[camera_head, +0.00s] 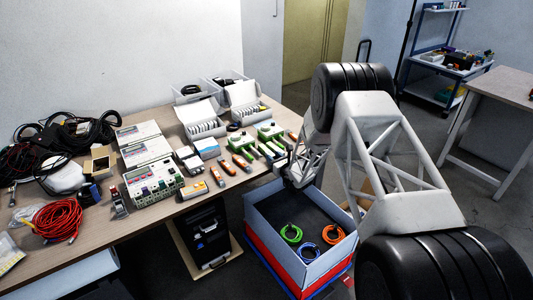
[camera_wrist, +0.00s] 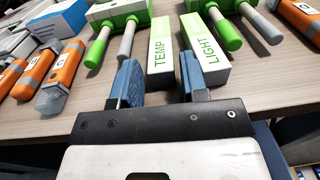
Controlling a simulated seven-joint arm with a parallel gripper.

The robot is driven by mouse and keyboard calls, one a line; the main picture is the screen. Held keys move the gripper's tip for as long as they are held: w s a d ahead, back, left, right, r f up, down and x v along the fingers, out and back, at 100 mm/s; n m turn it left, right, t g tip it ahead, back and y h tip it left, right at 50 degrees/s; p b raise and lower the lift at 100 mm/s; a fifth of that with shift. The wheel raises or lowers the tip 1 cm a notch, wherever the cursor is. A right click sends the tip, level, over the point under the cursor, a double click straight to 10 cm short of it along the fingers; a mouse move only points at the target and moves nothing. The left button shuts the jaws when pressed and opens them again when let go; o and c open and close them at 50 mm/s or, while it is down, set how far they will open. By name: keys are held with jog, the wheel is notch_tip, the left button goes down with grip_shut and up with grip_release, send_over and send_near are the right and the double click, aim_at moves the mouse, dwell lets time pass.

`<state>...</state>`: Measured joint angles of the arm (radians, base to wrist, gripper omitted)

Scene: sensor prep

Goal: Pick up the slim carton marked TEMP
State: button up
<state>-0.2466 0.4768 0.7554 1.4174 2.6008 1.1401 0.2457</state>
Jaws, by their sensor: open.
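In the head view my gripper (camera_head: 288,172) is at the table's right edge, and the arm hides part of that area.
Green-handled devices (camera_wrist: 122,12) stand just behind the cartons, with handles on both sides. Orange tools (camera_wrist: 66,75) lie to the left. A blue-and-red crate (camera_head: 262,232) with coloured cable coils stands below the table edge. Bare table (camera_wrist: 30,122) shows in front.

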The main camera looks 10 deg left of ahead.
jog(key=c, duration=0.7)
jog(key=shift+r, duration=0.2)
jog(key=shift+r, duration=0.5)
jog(key=shift+s+d+r, duration=0.1)
jog(key=shift+s+r, duration=0.1)
jog(key=shift+r, duration=0.4)
jog(key=shift+s+d+r, duration=0.1)
jog(key=shift+s+r, duration=0.1)
jog(key=shift+r, duration=0.35)
jog(key=s+d, duration=0.1)
jog(key=s, duration=0.3)
jog(key=s+d+r, duration=0.1)
jog(key=s+d, duration=0.1)
jog(key=s, duration=0.3)
jog(key=s+d, duration=0.1)
jog(key=s, duration=0.4)
jog(key=shift+s+d+r, duration=0.15)
jog(key=shift+s+d, duration=0.05)
jog(key=shift+d, duration=0.15)
jog(key=shift+d, duration=0.15)
